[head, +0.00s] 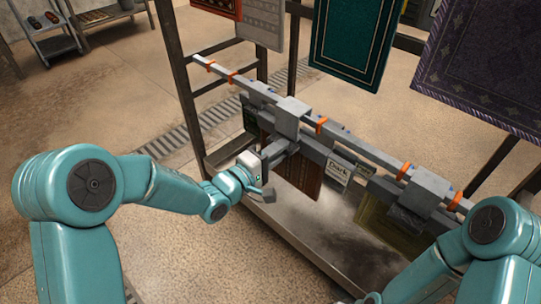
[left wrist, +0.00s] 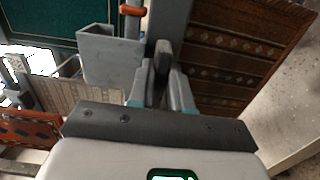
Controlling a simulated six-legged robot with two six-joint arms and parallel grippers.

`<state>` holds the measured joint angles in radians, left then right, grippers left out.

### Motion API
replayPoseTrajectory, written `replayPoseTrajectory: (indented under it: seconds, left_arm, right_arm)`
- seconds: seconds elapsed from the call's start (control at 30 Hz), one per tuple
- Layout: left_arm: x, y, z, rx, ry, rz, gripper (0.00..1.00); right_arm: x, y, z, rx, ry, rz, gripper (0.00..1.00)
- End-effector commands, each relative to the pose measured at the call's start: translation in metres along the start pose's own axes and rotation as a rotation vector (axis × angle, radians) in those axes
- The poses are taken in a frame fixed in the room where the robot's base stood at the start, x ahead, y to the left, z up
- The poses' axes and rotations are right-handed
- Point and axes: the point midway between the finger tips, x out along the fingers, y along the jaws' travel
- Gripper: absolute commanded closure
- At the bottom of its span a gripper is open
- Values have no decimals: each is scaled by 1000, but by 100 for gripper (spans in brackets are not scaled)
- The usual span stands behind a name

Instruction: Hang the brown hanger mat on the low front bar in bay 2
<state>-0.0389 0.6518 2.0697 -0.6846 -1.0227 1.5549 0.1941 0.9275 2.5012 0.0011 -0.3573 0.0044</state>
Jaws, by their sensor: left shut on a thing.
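The brown hanger mat (head: 300,172) hangs below its grey hanger, partly hidden behind it. Its patterned face also shows in the left wrist view (left wrist: 235,60). My left gripper (head: 270,160) is shut on the hanger's grey post (left wrist: 168,28). The grey hook block (head: 292,115) is at the low front bar (head: 358,148), between two orange markers. I cannot tell whether the bar bears the hanger's weight. Bay numbers are not readable. My right arm shows at the lower right; its gripper is not in view.
Another grey hanger (head: 425,190) with an olive mat (head: 390,222) hangs to the right. A small label (head: 338,172) shows between them. A metal tray (head: 300,240) lies below. Teal (head: 352,40) and purple (head: 485,65) rugs hang behind. The floor at left is open.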

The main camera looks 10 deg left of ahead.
Motion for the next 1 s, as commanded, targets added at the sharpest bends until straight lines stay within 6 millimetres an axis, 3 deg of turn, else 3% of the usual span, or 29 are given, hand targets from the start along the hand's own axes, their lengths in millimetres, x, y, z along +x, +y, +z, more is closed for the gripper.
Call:
replayPoseTrajectory:
  seconds: [0.5,0.7,1.0]
  left_arm:
    - [44,-1,-1,0,0,3,100]
    - [43,-20,-1,0,1,3,100]
    - [43,-29,-1,1,1,4,100]
  right_arm:
    - [-2,-2,1,-3,-3,0,57]
    - [12,6,-2,6,7,1,57]
    - [18,10,-5,13,13,2,57]
